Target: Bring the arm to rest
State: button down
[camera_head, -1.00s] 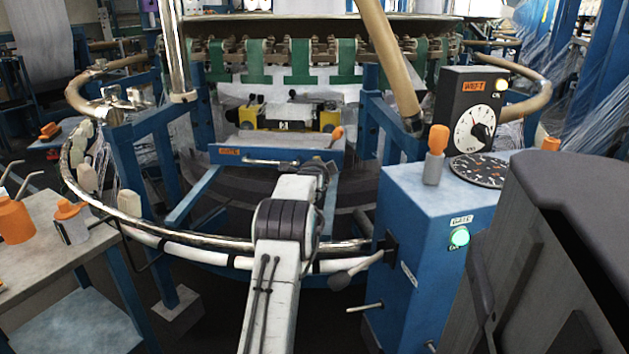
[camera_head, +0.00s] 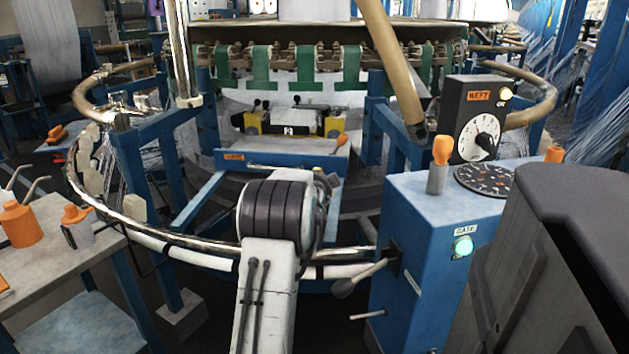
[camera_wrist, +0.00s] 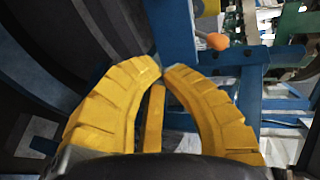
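My arm (camera_head: 268,290) rises in the middle of the head view, its dark-banded joint (camera_head: 275,212) in front of the loom's ring rail. The part beyond that joint is mostly hidden, and my gripper does not show there. In the wrist view my gripper (camera_wrist: 162,68) has two curved yellow fingers whose tips meet or nearly meet. Nothing is seen held at the tips. A narrow yellow strip shows between the fingers; I cannot tell what it belongs to. An orange knob (camera_wrist: 217,41) on the loom lies beyond the tips, apart from them.
A bench (camera_head: 75,262) with orange-topped bottles is at left. The loom's ring rail (camera_head: 190,252) crosses in front.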

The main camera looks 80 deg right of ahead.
jog(key=shift+a, duration=0.25)
